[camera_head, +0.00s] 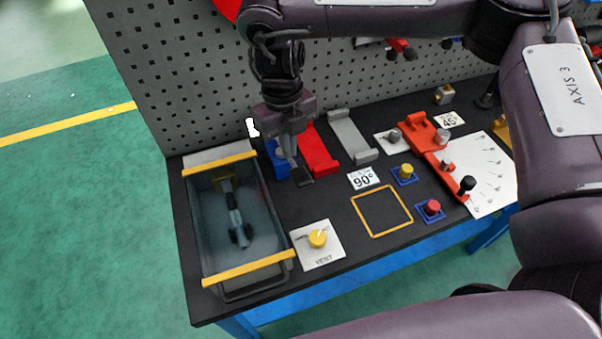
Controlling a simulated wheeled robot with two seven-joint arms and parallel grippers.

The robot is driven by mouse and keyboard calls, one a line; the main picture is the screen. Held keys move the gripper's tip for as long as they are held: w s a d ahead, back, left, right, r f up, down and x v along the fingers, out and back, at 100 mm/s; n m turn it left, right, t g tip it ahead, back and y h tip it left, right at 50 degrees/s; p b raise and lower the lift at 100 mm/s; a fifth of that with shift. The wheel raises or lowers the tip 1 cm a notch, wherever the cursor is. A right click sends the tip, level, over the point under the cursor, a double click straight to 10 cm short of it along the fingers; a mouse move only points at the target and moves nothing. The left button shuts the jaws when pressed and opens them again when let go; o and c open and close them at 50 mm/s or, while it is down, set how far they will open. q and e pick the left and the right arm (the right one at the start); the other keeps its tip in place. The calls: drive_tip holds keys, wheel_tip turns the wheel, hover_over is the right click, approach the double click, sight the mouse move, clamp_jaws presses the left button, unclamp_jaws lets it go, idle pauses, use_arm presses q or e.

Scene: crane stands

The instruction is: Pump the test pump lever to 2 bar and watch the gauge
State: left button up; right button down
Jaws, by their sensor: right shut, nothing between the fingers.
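My right gripper (300,175) hangs over the back left of the bench, pointing down, shut and empty. A blue block (277,158) stands just left of its fingers and is partly hidden by it; I cannot tell whether they touch. No pump lever or gauge dial can be made out for certain; my gripper and wrist cover part of this area. A small white piece (252,128) shows left of the wrist. A clear tank (194,215) with yellow bars stands to the left, with a jointed fitting (235,215) inside. My left gripper is out of view.
A VENT plate with a yellow knob (317,238) lies right of the tank. Red (319,152) and grey (351,138) cradles stand right of the gripper. An orange bender (440,160) and yellow square outline (382,230) are further right. Pegboard (190,60) rises behind.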

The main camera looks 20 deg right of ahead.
drive_tip(key=shift+w+r, duration=0.15)
drive_tip(key=shift+r, duration=1.6)
